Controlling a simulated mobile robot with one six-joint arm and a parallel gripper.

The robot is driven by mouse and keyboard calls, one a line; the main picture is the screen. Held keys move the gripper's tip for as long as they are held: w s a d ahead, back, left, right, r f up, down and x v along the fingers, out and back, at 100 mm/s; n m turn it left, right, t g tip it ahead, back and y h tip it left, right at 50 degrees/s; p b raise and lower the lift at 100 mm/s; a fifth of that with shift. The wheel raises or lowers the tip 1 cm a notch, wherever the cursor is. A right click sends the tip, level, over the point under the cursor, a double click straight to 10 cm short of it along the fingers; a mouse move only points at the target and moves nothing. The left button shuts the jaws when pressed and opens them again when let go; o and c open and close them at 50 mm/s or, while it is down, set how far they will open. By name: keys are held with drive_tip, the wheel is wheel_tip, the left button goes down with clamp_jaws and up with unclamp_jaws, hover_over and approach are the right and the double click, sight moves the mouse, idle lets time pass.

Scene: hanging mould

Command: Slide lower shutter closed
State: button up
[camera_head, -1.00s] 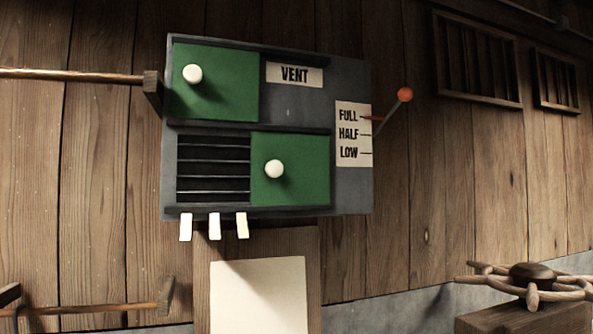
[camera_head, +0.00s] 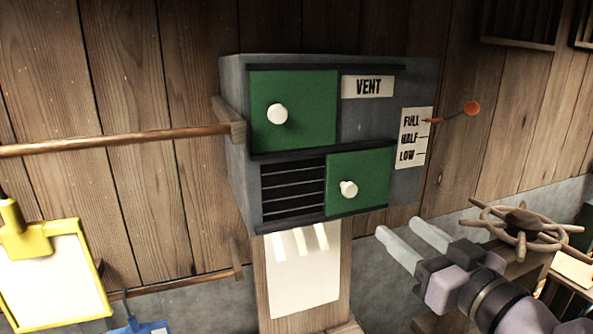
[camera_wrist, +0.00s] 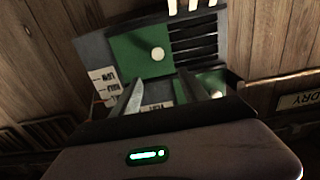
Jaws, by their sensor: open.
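The green lower shutter (camera_head: 371,173) sits at the right of its track on the grey vent box (camera_head: 385,108), with a white knob (camera_head: 348,189). Dark slats (camera_head: 292,188) show uncovered to its left. The green upper shutter (camera_head: 310,95) covers the upper left, with its own white knob (camera_head: 277,114). My gripper (camera_head: 407,238) is open and empty, to the lower right of the box and apart from it. The wrist view shows the box roughly upside down; the lower shutter (camera_wrist: 128,48) and its knob (camera_wrist: 158,54) lie beyond my open fingers (camera_wrist: 162,88).
A lever with an orange ball (camera_head: 472,109) sticks out right of the box. A spoked wheel (camera_head: 520,228) stands on the right, close to my arm. A wooden rod (camera_head: 120,141) runs left. White tabs (camera_head: 300,241) hang under the box. A yellow-framed board (camera_head: 50,275) is lower left.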

sight(351, 190)
drive_tip(key=b+x, duration=0.1)
drive_tip(key=x, duration=0.4)
drive_tip(key=b+x, duration=0.1)
drive_tip(key=x, duration=0.4)
drive_tip(key=b+x, duration=0.1)
drive_tip(key=x, duration=0.4)
drive_tip(key=shift+w+d+f, duration=0.2)
drive_tip(key=shift+f, duration=0.05)
drive_tip(key=shift+w+a+r, duration=0.1)
drive_tip(key=shift+w+a, duration=0.15)
drive_tip(key=shift+w, duration=0.15)
clamp_jaws()
